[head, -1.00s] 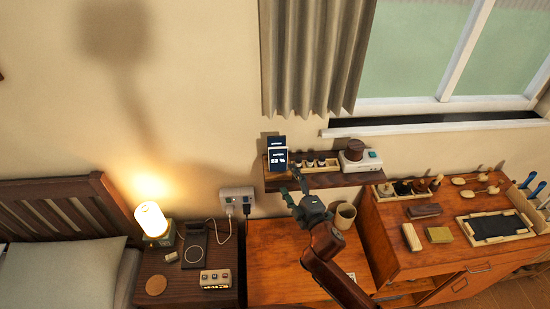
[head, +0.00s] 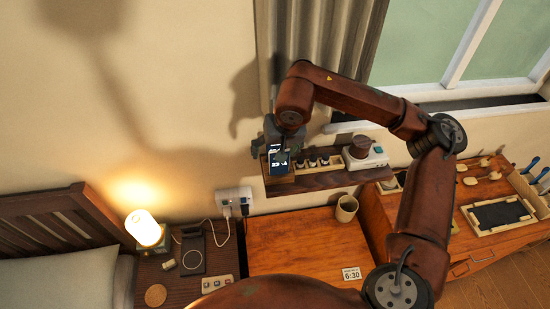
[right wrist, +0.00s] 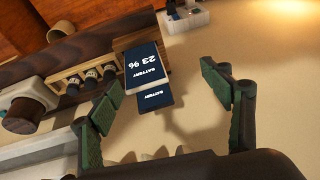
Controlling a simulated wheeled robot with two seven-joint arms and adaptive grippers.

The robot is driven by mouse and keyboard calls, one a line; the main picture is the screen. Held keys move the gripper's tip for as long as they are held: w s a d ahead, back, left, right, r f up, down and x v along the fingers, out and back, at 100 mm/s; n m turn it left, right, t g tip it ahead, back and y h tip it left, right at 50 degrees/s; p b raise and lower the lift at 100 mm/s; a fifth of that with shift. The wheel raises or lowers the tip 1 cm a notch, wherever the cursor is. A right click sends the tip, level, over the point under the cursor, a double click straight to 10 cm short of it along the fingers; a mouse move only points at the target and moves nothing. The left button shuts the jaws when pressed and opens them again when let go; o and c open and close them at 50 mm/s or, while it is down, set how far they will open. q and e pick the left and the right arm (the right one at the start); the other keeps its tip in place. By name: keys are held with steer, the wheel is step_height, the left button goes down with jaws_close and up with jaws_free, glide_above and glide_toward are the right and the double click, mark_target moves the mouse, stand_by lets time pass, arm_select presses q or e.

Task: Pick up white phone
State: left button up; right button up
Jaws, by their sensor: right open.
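Two dark-screened devices with white text stand in a wooden holder on the wall shelf. The front device (head: 279,162) shows a pale edge in the right wrist view (right wrist: 144,64), where its screen reads "BATTERY". A second similar device (right wrist: 156,98) stands close behind it, partly hidden. I cannot tell for sure which is the white phone. My right gripper (head: 284,142) is just above the devices and partly covers them in the head view. In the right wrist view its green-padded fingers (right wrist: 161,82) are apart, with the devices beyond the gap. My left gripper is not in view.
The wooden shelf (head: 325,180) also holds a row of small bottles (head: 318,161) and a white device with a brown lid (head: 364,152). The wall is close behind. Below are a wooden desk with a cup (head: 346,208) and a nightstand with a lit lamp (head: 143,227).

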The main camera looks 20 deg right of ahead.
steer(key=w+d+r+h, duration=0.1)
steer(key=d, duration=0.2)
steer(key=p, duration=0.3)
glide_above(279, 165)
step_height(279, 165, down, 6)
steer(key=shift+w+d, duration=0.15)
steer(key=shift+f, duration=0.2)
steer(key=shift+c, duration=0.4)
steer(key=c, duration=1.6)
steer(key=shift+c, duration=0.3)
